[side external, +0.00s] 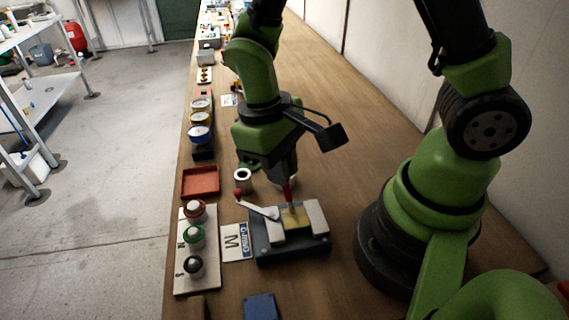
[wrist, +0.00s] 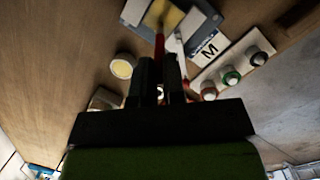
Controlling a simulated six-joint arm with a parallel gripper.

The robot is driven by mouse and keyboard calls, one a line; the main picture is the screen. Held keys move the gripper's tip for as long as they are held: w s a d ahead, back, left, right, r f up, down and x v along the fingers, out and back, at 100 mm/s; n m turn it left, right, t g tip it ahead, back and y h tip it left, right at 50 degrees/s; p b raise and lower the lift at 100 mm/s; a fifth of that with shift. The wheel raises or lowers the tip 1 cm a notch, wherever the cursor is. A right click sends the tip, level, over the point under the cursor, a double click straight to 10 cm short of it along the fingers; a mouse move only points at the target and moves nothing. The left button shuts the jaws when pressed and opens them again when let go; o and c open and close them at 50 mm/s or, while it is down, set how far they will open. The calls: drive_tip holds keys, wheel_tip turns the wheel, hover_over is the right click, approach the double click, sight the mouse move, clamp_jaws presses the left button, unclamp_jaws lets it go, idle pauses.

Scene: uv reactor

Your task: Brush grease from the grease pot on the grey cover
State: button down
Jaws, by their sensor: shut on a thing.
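My gripper (side external: 285,182) points down and is shut on a brush with a red handle (side external: 288,192). The handle also shows in the wrist view (wrist: 160,45). The brush's lower end is at a yellow patch (side external: 294,218) between light grey blocks on a dark fixture (side external: 262,249); I cannot tell whether it touches. The patch shows in the wrist view (wrist: 167,17); I cannot tell the grey cover from the blocks. A pale round pot with a yellowish inside, seemingly the grease pot (wrist: 123,66), stands beside the fixture, mostly hidden behind my gripper in the side view.
A lever with a red knob (side external: 238,194) sticks out from the fixture's left. A card marked M (side external: 237,244), a button board (side external: 194,278), a white ring-shaped cup (side external: 243,180) and a red tray (side external: 200,181) are to the left. A blue block (side external: 261,307) lies in front.

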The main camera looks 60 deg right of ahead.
drive_tip(key=shift+w+a, duration=0.1)
idle(0.3)
drive_tip(key=shift+w+a, duration=0.15)
wheel_tip(320, 180, up, 7)
idle(1.0)
drive_tip(key=shift+f, duration=0.15)
idle(1.0)
drive_tip(key=shift+s+d+f+t+y, duration=0.1)
drive_tip(key=shift+s+f+t, duration=0.25)
drive_tip(key=shift+f, duration=0.55)
drive_tip(key=shift+s+d+f+t+y, duration=0.1)
drive_tip(key=shift+s+f+t, duration=0.25)
drive_tip(key=shift+f, duration=0.6)
drive_tip(key=shift+s+d+f+t+y, duration=0.1)
drive_tip(key=shift+s+f+t, duration=0.25)
drive_tip(key=shift+f, duration=0.55)
drive_tip(key=shift+w+f, duration=0.15)
drive_tip(key=shift+f, duration=0.45)
drive_tip(key=shift+a, duration=0.2)
drive_tip(key=shift+s+a, duration=0.1)
drive_tip(key=shift+s, duration=0.15)
